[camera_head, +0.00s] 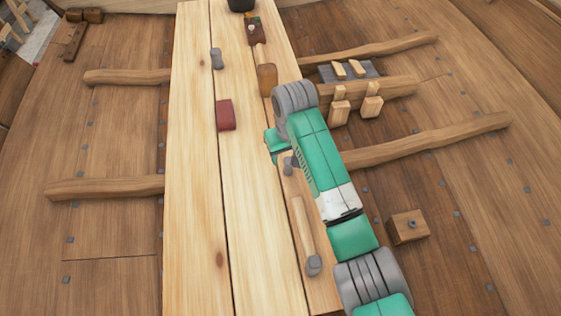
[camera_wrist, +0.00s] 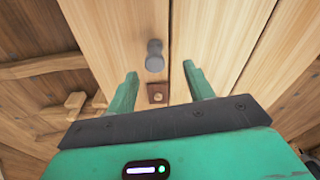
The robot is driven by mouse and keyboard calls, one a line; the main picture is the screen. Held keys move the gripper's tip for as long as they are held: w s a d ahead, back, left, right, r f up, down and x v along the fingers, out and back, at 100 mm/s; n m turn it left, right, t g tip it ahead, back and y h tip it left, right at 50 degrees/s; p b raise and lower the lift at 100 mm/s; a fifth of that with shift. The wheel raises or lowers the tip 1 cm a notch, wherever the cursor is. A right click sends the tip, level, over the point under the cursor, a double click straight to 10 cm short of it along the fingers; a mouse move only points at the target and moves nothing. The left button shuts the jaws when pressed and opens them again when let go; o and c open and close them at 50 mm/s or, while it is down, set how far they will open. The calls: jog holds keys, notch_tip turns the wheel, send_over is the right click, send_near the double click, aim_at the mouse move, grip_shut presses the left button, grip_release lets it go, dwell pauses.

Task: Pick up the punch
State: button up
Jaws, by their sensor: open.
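A short grey metal piece with a narrowed middle, which looks like the punch (camera_wrist: 155,56), is on the pale planks in the wrist view. It lies beyond my fingertips, a little left of the middle between them, and nothing touches it. In the head view a grey piece, apparently the same one (camera_head: 288,164), shows partly beside my arm. My gripper (camera_wrist: 160,84) is open and empty above the planks. A small brown square with a dark centre (camera_wrist: 156,93) shows between the fingers. In the head view my arm hides most of the gripper.
A similar grey piece (camera_head: 216,58), a dark red block (camera_head: 226,114), a brown wooden block (camera_head: 267,78) and a small brown box (camera_head: 254,30) stand farther up the plank. A hammer (camera_head: 305,238) lies near my arm. Wooden ribs (camera_head: 430,140) cross the hull. The plank's left side is clear.

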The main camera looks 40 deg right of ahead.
aim_at(289, 160)
jog(key=f, duration=0.2)
jog(key=f+b, duration=0.1)
jog(key=f, duration=0.1)
jog(key=d+f+b, duration=0.1)
jog(key=f, duration=0.2)
jog(key=shift+w, duration=0.15)
jog(key=shift+w+f, duration=0.1)
jog(key=shift+f, duration=0.15)
jog(key=shift+c, duration=0.2)
grip_shut()
